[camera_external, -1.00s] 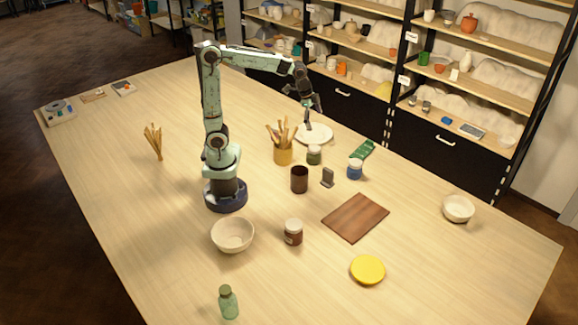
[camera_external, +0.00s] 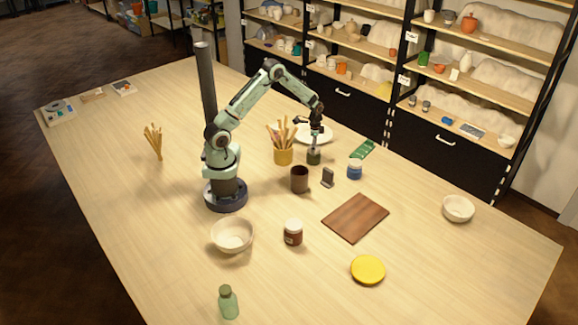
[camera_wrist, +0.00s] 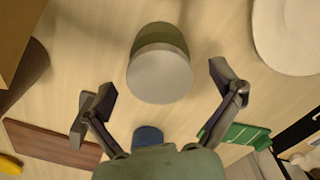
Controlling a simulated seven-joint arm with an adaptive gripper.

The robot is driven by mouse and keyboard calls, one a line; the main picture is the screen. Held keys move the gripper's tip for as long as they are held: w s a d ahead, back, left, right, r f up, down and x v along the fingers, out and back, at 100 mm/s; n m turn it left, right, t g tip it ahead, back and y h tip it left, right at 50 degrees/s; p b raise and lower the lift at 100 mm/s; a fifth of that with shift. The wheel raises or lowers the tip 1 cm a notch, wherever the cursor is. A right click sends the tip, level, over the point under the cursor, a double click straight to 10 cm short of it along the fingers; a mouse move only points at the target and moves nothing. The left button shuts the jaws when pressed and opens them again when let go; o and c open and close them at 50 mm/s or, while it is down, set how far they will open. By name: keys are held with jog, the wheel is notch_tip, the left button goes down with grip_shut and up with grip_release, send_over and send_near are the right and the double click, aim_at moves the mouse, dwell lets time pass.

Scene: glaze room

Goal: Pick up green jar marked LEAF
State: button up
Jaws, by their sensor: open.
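The small dark green jar (camera_external: 314,157) with a pale grey lid stands upright on the table. No marking on it is readable. In the wrist view the green jar (camera_wrist: 158,42) shows at the upper middle, lid towards the camera. My gripper (camera_external: 316,136) is directly above the jar, pointing down, close to its lid. In the wrist view my gripper (camera_wrist: 162,90) is open, its fingers spread left and right of the jar with clear gaps. Whether the fingertips are down to lid height, I cannot tell.
A brown board (camera_external: 356,217) lies nearer the front.

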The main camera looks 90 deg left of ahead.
jog(key=shift+f, duration=0.2)
jog(key=c, duration=1.4)
jog(key=shift+o, duration=0.2)
